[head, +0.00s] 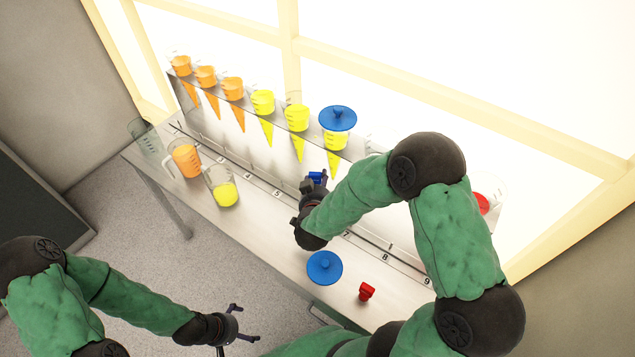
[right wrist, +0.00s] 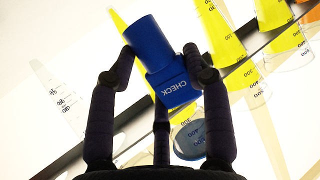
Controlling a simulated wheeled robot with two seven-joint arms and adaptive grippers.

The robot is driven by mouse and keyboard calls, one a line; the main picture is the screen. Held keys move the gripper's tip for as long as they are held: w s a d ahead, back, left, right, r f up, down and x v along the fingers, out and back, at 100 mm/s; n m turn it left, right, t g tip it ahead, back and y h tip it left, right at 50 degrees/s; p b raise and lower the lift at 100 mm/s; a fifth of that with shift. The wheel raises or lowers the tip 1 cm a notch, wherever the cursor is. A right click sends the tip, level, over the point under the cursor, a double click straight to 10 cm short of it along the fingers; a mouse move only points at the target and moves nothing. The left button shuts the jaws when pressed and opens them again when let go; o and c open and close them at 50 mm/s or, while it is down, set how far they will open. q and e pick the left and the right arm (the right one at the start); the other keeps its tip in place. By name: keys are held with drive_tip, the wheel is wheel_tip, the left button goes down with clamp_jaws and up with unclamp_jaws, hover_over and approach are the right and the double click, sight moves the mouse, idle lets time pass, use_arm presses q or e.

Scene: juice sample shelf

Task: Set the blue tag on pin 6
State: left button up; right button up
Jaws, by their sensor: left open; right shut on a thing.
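The blue tag (head: 317,177) is held at the fingertips of my right gripper (head: 311,188), near the numbered strip at the shelf front. In the right wrist view the blue tag (right wrist: 160,62) shows a round top and a flat plate lettered CHECK, upside down. It sits tilted between the fingers of my right gripper (right wrist: 165,68). The numbered strip (head: 262,186) shows 4 and 5 to the left of the gripper and 7, 8 and 9 to its right. Label 6 and its pin are hidden behind my gripper. My left gripper (head: 240,325) is open and empty, away from the table.
Several cones with orange or yellow juice (head: 297,120) stand in the rack behind, one under a blue disc (head: 338,118). Beakers (head: 186,158) stand at the table's left. Another blue disc (head: 324,268) and a red tag (head: 366,291) lie in front. My right arm hides the rack's right part.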

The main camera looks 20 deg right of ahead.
drive_tip(key=shift+f+b, duration=1.75)
drive_tip(key=shift+f, duration=0.35)
drive_tip(key=shift+r+p, duration=0.2)
drive_tip(key=shift+p, duration=0.1)
drive_tip(key=shift+f+b, duration=1.45)
drive_tip(key=shift+f, duration=0.55)
drive_tip(key=o, duration=1.1)
drive_tip(key=shift+o, duration=0.2)
drive_tip(key=shift+s, duration=0.1)
drive_tip(key=v, duration=1.2)
